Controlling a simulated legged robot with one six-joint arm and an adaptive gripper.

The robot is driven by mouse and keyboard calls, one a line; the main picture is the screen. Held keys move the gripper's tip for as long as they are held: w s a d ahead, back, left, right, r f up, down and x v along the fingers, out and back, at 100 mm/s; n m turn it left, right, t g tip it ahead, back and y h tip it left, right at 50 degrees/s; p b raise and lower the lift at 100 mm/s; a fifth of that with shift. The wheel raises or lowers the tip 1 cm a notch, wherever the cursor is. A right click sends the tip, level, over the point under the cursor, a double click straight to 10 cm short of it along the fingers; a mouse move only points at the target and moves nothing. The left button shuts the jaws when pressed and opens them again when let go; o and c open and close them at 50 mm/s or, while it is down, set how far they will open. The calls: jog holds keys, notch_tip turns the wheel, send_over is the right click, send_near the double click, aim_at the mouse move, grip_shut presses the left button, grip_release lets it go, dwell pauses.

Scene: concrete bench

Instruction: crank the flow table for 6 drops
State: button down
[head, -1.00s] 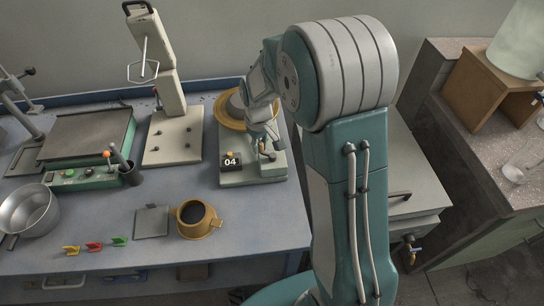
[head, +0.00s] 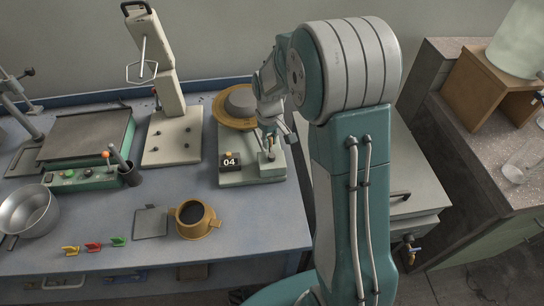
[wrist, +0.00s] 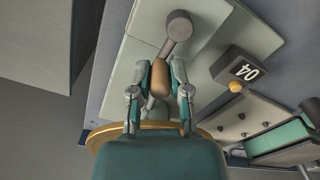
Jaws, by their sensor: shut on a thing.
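The flow table stands on the bench, with a grey base (head: 235,178), a round brass top (head: 232,120) and a grey lump (head: 240,102) on the top. Its counter (head: 229,162) reads 04; it also shows in the wrist view (wrist: 246,70). The crank arm (wrist: 177,35) carries a brown grip (wrist: 160,78) at its end. My gripper (wrist: 161,76) is shut on this grip, one finger at each side. In the head view, my gripper (head: 268,148) is at the right part of the base, and the grip is too small to make out.
A tall pale stand (head: 172,135) is left of the flow table. The bench front between cup and right edge is clear.

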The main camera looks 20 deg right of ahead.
jog(key=shift+s+d, duration=0.15)
jog(key=shift+d, duration=0.45)
jog(key=shift+s+d, duration=0.45)
jog(key=shift+d, duration=0.05)
jog(key=shift+s+d, duration=0.2)
jog(key=shift+s, duration=0.4)
jog(key=shift+s+d, duration=0.2)
jog(key=shift+s, duration=1.05)
jog(key=shift+s+a, duration=0.4)
jog(key=shift+s, duration=0.05)
jog(key=shift+s+a, duration=0.4)
jog(key=shift+a, duration=0.2)
jog(key=shift+s+a, duration=0.2)
jog(key=shift+a, duration=1)
jog(key=c, duration=0.5)
grip_release()
